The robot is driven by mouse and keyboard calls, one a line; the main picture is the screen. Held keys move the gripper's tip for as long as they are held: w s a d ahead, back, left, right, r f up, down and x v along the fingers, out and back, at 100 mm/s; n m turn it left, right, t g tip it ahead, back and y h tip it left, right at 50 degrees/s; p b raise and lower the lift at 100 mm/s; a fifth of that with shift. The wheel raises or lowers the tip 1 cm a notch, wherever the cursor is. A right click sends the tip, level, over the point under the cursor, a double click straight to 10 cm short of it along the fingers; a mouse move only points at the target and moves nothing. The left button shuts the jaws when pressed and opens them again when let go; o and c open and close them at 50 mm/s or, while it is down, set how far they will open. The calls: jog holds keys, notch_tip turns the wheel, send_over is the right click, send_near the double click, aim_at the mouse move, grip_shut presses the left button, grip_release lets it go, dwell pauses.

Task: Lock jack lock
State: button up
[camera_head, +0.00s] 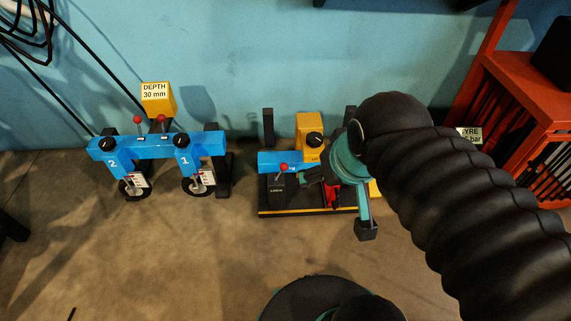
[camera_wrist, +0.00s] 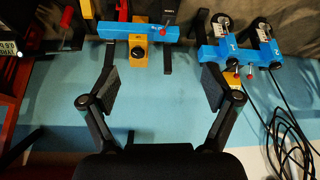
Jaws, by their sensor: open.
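A jack-like unit has a blue beam (camera_head: 268,157) with a yellow block (camera_head: 309,125) and a black knob (camera_head: 313,139). A red-tipped lever (camera_head: 283,168) stands near a small black box with an unreadable white label (camera_head: 278,190). In the wrist view, upside down, the blue beam (camera_wrist: 145,30), yellow block (camera_wrist: 138,58) and red-tipped lever (camera_wrist: 167,28) lie beyond my gripper (camera_wrist: 165,84). My gripper is open, with fingers spread wide and nothing between them. In the head view my arm hides the unit's right part. Which part is the lock, and its state, I cannot tell.
A second blue stand (camera_head: 158,146) with two numbered arms and a yellow "DEPTH 30 mm" sign (camera_head: 155,99) stands left. An orange rack (camera_head: 525,80) is at right. Black cables (camera_head: 28,30) hang on the blue wall at upper left. Floor in front is mostly clear.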

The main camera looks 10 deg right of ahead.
jog(key=shift+f, duration=0.25)
jog(key=c, duration=0.8)
jog(key=shift+w+a+f+g+b, duration=0.15)
jog(key=shift+w+f+g, duration=0.1)
jog(key=shift+f, duration=0.3)
jog(key=shift+w+d+f+g+b, duration=0.15)
jog(key=shift+w+f+g, duration=0.1)
jog(key=shift+f, duration=0.25)
jog(key=c, duration=0.8)
jog(key=shift+w+a+f+g, duration=0.1)
jog(key=shift+w+f+g, duration=0.15)
jog(key=shift+w+f, duration=0.25)
jog(key=shift+w+a+f+g, duration=0.1)
jog(key=shift+w+f+g, duration=0.2)
jog(key=shift+f, duration=0.35)
grip_shut()
jog(key=w+f+m+g+b, duration=0.1)
jog(key=w+f+m, duration=0.5)
jog(key=w, duration=0.5)
jog(key=w+f+m+g+h+b, duration=0.1)
jog(key=w+f+m, duration=0.4)
jog(key=w+f, duration=0.4)
jog(key=w+d+f+m+g+b, duration=0.1)
jog(key=w+f+m, duration=0.5)
jog(key=w, duration=0.8)
jog(key=shift+w+f+m+h, duration=0.3)
jog(key=shift+f+h, duration=0.1)
jog(key=shift+f, duration=0.85)
